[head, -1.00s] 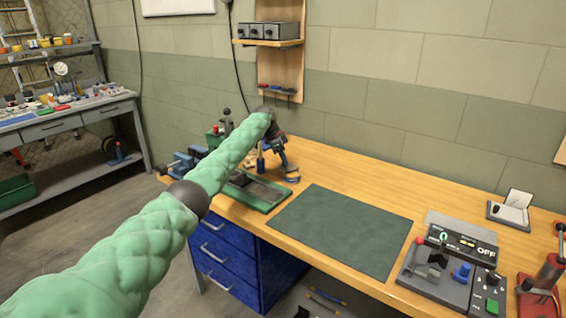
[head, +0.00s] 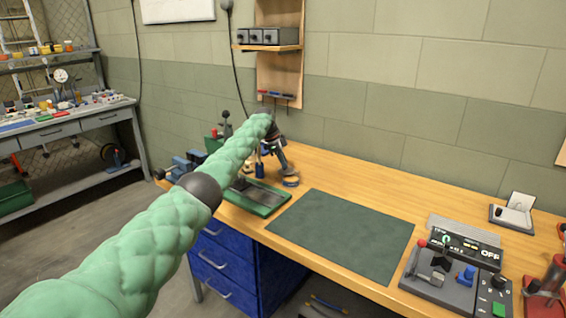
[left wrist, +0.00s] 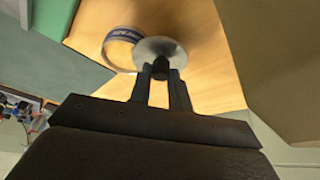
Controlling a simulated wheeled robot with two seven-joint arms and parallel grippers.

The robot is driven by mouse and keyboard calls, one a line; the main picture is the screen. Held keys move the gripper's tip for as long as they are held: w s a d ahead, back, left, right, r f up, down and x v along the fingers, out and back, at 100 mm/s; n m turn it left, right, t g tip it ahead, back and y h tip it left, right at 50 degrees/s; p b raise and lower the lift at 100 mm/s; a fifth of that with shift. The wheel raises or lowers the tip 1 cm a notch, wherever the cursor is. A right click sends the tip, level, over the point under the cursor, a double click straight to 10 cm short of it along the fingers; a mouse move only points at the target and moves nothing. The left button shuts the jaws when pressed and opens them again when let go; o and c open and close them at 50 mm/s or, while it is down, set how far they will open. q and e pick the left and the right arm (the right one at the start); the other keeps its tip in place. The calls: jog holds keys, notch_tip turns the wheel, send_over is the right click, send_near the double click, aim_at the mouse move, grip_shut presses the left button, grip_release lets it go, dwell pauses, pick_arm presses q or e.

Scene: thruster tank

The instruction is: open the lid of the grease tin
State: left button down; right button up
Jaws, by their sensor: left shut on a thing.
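My left gripper (head: 286,169) is at the back left of the workbench, just above the grease tin (head: 291,182). In the left wrist view, my left gripper (left wrist: 161,72) is shut on the dark knob of a round grey lid (left wrist: 153,48). The tin (left wrist: 113,40) shows there as a round rim with a dark label band, left of the lid. The lid is offset from the tin and covers part of its right edge. Whether they still touch is unclear. The lid is too small to make out clearly in the head view. My right gripper is out of view.
A green-edged tray (head: 256,200) is left of the dark green mat (head: 340,235) on the workbench. A blue vise (head: 183,165) is at the left end. A control box (head: 445,275) stands at the right. The mat is clear.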

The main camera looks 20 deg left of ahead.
pick_arm(q)
jog(key=c, duration=1.3)
grip_release()
jog(key=shift+r, duration=0.3)
notch_tip(320, 180, up, 3)
jog(key=shift+d+r+b, duration=0.15)
jog(key=shift+r+b, duration=0.05)
jog(key=shift+b, duration=0.45)
jog(key=s+d+r+b, duration=0.1)
jog(key=s+d+r, duration=0.1)
jog(key=d+r, duration=0.5)
jog(key=shift+s+d+b, duration=0.2)
jog(key=shift+d+b, duration=0.2)
jog(key=shift+d, duration=1.7)
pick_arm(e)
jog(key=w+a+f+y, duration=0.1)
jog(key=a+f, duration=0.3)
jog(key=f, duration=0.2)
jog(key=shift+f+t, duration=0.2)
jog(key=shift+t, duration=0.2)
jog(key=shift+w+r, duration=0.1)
